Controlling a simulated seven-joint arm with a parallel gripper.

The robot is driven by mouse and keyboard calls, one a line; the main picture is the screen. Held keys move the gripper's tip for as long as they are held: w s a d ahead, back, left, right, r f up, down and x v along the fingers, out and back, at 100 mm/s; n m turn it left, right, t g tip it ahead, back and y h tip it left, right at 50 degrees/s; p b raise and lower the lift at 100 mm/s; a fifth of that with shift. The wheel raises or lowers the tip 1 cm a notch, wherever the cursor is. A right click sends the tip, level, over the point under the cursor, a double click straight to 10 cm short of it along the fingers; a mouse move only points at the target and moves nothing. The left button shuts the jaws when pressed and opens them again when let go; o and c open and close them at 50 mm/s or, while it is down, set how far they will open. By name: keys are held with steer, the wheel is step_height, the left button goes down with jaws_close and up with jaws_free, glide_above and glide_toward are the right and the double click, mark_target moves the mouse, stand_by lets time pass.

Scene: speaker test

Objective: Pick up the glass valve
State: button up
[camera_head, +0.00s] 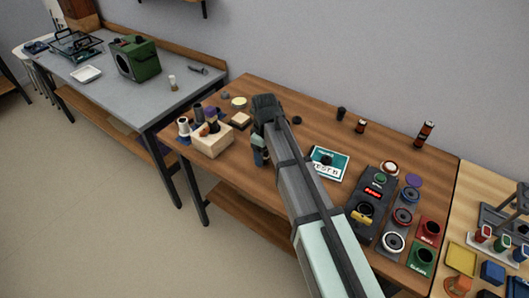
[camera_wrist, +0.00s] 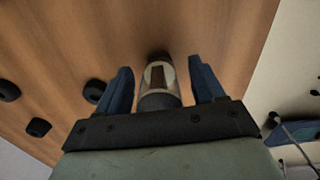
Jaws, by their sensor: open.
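My gripper (camera_wrist: 159,72) is open, with one blue finger on each side of a short upright-looking cylinder in the wrist view. This cylinder, which looks like the glass valve (camera_wrist: 158,78), has a pale clear body, a brown plate inside and a grey end toward me. Gaps show between it and both fingers, so it is not gripped. In the head view my gripper (camera_head: 260,152) is low over the left part of the wooden table, pointing down. The valve is hidden there behind my arm and gripper.
A pale wooden block (camera_head: 212,143) with small parts stands just left of my gripper. A teal-edged card (camera_head: 328,164) and a dark tester box (camera_head: 372,205) lie to the right. Small dark knobs (camera_wrist: 9,90) lie left in the wrist view. The grey bench (camera_head: 150,95) stands farther left.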

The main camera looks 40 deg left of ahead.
steer(key=shift+c, duration=0.3)
steer(key=c, duration=1.1)
steer(key=shift+r, duration=0.1)
